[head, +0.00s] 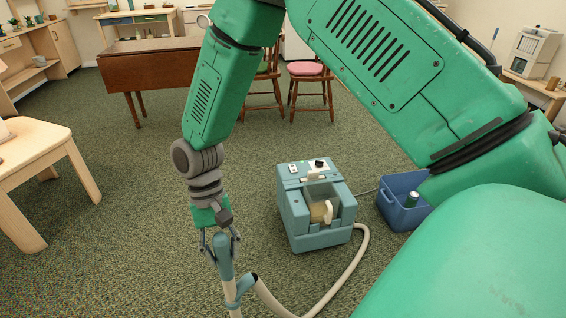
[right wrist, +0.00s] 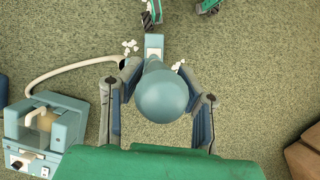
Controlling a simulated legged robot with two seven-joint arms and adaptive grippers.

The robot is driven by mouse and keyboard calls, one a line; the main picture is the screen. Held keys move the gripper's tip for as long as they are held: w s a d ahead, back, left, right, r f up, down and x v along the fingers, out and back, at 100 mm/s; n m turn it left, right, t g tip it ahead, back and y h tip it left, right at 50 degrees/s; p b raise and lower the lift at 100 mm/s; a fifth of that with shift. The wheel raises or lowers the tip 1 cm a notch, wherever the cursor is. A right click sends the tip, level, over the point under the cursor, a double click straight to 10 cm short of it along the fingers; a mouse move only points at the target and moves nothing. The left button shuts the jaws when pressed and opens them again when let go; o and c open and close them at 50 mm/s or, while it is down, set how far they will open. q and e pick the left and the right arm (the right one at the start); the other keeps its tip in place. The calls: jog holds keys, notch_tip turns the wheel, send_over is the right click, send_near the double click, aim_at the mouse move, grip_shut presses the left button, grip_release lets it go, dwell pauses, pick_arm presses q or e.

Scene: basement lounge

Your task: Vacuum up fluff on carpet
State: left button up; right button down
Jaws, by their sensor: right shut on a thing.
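My right gripper (head: 221,246) is shut on the teal grip of the vacuum wand (head: 223,268), which stands roughly upright. In the right wrist view the wand's round top (right wrist: 163,96) sits between my gripper's fingers. The floor head (right wrist: 155,44) shows just beyond it. White fluff (right wrist: 130,47) lies on the carpet left of the floor head, and another bit (right wrist: 178,65) lies to its right. The blue-grey vacuum body (head: 300,222) stands on the carpet right of the gripper. A pale hose (head: 344,283) joins it to the wand. My left gripper is not in view.
A blue bin (head: 391,216) with a can-like item stands right of the vacuum, near a thin cord. A pale wooden table (head: 28,139) is at left. A brown table (head: 150,68) and chairs (head: 308,70) stand at the back. Carpet (head: 130,240) between them is open.

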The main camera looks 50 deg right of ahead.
jog(key=w+d+f+m+t+y+p, duration=0.2)
jog(key=d+m+t+p, duration=0.5)
jog(key=d+m+p, duration=0.5)
jog(key=w+d+f+m, duration=0.1)
jog(key=d+m, duration=0.6)
jog(key=m, duration=0.3)
jog(key=shift+m, duration=0.3)
jog(key=shift+w+f, duration=0.1)
jog(key=shift+w, duration=0.05)
